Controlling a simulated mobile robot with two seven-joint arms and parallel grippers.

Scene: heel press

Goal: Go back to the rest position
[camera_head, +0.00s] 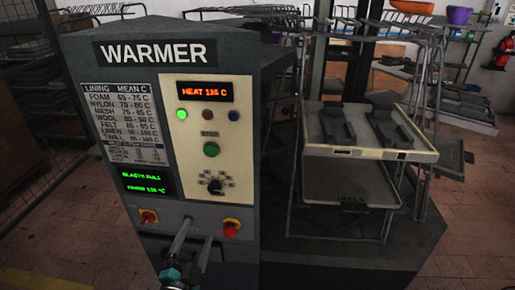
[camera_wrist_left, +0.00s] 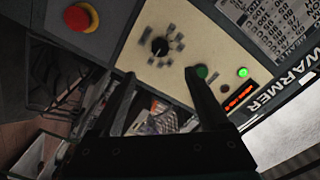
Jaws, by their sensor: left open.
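My left gripper (camera_head: 197,234) is at the bottom of the head view, in front of the lower panel of the warmer (camera_head: 228,58). In the left wrist view its two fingers (camera_wrist_left: 160,76) stand apart with nothing between them. The warmer carries a black dial (camera_head: 215,186), a green button (camera_head: 211,149), a lit green lamp (camera_head: 182,114) and an orange display (camera_head: 205,91) that reads about 135 C. The dial also shows in the left wrist view (camera_wrist_left: 160,46), beyond the fingers. My right gripper is in neither view.
To the right, a tray (camera_head: 365,152) holds two dark shoe-like parts above a second grey tray (camera_head: 350,187). Wire racks stand behind. Tiled floor shows at the right.

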